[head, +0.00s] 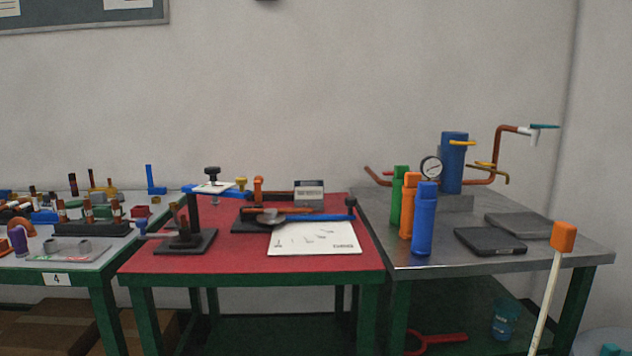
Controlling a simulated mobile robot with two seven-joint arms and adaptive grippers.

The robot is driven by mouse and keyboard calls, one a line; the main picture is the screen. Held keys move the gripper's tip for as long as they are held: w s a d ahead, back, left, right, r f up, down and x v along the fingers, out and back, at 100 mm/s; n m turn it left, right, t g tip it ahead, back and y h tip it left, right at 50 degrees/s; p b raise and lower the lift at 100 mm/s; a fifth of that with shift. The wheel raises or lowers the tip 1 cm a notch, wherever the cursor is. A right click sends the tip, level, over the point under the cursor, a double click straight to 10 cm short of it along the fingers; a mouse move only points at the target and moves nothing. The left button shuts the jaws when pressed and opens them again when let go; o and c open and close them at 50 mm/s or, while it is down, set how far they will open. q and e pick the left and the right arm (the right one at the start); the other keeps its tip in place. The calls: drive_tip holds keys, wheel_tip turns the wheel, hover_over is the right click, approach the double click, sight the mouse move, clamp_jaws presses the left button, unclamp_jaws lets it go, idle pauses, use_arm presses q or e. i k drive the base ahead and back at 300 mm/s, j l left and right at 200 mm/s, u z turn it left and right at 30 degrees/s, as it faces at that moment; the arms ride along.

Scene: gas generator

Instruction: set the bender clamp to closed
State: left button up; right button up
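The device that looks like the bender (270,216) stands on the red table, behind a white sheet. Neither of my grippers is in view.
The red table (240,263) also holds a black-based fixture (185,240) at left and the white sheet (315,239). A cluttered table is at left. The grey table at right holds green, orange and blue cylinders (424,220). An orange-topped pole (563,237) stands in front right.

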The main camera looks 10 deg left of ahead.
sight(259, 180)
drive_tip(key=j+z, duration=0.6)
drive_tip(key=z, duration=0.15)
drive_tip(key=j+z, duration=0.35)
drive_tip(key=k+j+z, duration=0.15)
drive_tip(key=j, duration=0.2)
drive_tip(key=j+z, duration=0.15)
drive_tip(key=j, duration=0.25)
drive_tip(key=k+j+z, duration=0.15)
drive_tip(key=j, duration=0.15)
